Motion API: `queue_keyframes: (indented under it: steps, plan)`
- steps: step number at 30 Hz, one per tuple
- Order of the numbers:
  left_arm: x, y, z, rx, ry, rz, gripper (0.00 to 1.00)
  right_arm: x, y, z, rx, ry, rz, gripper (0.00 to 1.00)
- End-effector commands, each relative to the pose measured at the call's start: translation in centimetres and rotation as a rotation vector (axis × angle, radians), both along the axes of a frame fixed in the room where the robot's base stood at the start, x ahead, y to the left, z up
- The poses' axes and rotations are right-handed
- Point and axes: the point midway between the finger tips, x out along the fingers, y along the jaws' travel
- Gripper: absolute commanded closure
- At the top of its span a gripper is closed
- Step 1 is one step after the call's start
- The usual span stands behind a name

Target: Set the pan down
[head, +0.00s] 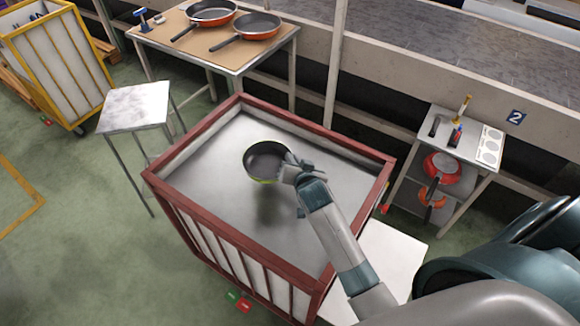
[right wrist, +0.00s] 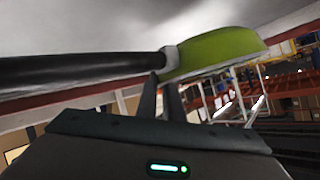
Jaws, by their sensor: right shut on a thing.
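A pan (head: 267,163) with a dark inside and a green outside is over the metal floor of a red-framed crate (head: 240,262). My right gripper (head: 291,172) is at the pan's right side and is shut on it. In the right wrist view the green pan body (right wrist: 215,55) and its long black handle (right wrist: 80,72) show close up, with my right gripper's fingers (right wrist: 170,88) at the grey joint between them. A faint reflection shows below the pan on the crate floor. I cannot tell whether the pan touches the floor. My left gripper is not in view.
Two orange pans (head: 245,27) lie on a table (head: 185,47) at the back. A small metal stand (head: 135,108) is left of the crate. A cart (head: 460,140) with red pans is at the right, before a conveyor (head: 450,60). The crate floor around the pan is clear.

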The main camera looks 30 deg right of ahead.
Motion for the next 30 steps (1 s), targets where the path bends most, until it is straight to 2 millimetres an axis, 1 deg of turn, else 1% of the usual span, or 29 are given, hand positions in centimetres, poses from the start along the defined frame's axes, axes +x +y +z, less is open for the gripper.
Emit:
queue_keyframes:
  steps: [1,4,14,17,24,27,30]
  plan:
    - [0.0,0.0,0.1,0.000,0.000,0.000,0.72,0.3,0.4,0.0,0.002,-0.003,0.001,1.00]
    - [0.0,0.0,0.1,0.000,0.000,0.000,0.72,0.5,0.7,-0.3,0.002,-0.004,0.001,1.00]
    - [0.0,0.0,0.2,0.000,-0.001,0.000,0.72,0.5,0.6,-0.4,0.001,-0.003,0.000,1.00]
    - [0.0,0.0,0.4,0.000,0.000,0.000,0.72,0.4,0.6,-1.1,0.000,-0.001,0.000,1.00]
    - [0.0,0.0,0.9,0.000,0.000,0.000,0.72,0.4,0.6,-3.7,0.001,-0.001,0.002,1.00]
    - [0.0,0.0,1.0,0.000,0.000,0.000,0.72,0.4,0.6,-4.3,0.002,-0.002,0.002,1.00]
    - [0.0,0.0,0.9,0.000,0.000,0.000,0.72,0.4,0.6,-4.3,0.001,-0.003,0.002,1.00]
